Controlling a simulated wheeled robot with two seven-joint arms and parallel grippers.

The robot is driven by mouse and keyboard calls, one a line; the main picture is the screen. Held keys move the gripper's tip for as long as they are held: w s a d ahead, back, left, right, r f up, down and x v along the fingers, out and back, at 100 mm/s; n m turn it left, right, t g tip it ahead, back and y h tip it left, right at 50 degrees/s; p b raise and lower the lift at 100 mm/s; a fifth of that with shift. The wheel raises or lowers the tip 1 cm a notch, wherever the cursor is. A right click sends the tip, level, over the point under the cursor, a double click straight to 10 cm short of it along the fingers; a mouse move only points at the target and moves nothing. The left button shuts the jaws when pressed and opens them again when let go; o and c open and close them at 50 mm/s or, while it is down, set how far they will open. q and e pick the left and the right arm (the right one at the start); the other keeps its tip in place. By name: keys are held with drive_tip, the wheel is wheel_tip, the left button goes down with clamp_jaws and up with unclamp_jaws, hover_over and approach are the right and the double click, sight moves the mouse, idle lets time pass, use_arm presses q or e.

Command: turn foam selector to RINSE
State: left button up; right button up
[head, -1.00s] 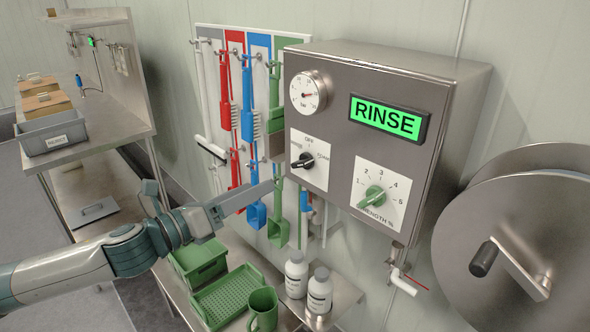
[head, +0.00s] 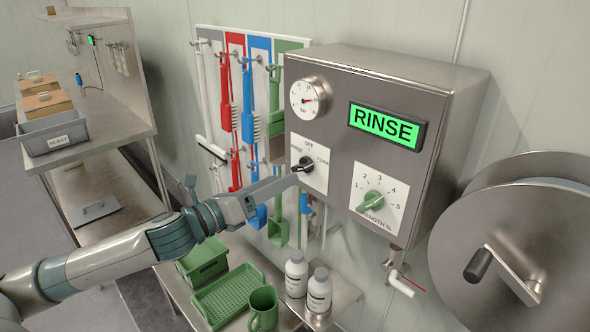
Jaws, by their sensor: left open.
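The foam selector (head: 305,163) is a black knob on a white plate on the steel control box, with OFF at its top and labels at its left and right. Its bar lies roughly sideways, with its left end slightly lower. The green display (head: 384,125) reads RINSE. My left gripper (head: 287,182) is open, its fingertips just at the lower left of the knob and overlapping the plate's edge in the picture. I cannot tell whether they touch the knob. My right gripper is not in view.
A green strength dial (head: 371,202) and a pressure gauge (head: 308,97) are on the same box (head: 350,78). Brushes and scrapers hang behind my arm. Two white bottles (head: 319,290) and a green mug (head: 263,307) stand below. A hose reel (head: 520,255) is at right.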

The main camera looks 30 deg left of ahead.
sight(298, 171)
use_arm(q)
drive_tip(key=shift+r+p+x, duration=0.2)
drive_tip(key=shift+p+x, duration=0.2)
drive_tip(key=shift+x, duration=0.55)
drive_tip(key=p+x, duration=0.1)
drive_tip(key=x, duration=0.1)
drive_tip(key=shift+w+d, duration=0.15)
drive_tip(key=shift+w, duration=0.2)
drive_tip(key=shift+x, duration=0.8)
drive_tip(key=shift+f, duration=0.2)
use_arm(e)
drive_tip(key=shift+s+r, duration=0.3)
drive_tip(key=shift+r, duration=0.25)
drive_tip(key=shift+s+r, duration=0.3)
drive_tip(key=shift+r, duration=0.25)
use_arm(q)
drive_tip(key=c, duration=1)
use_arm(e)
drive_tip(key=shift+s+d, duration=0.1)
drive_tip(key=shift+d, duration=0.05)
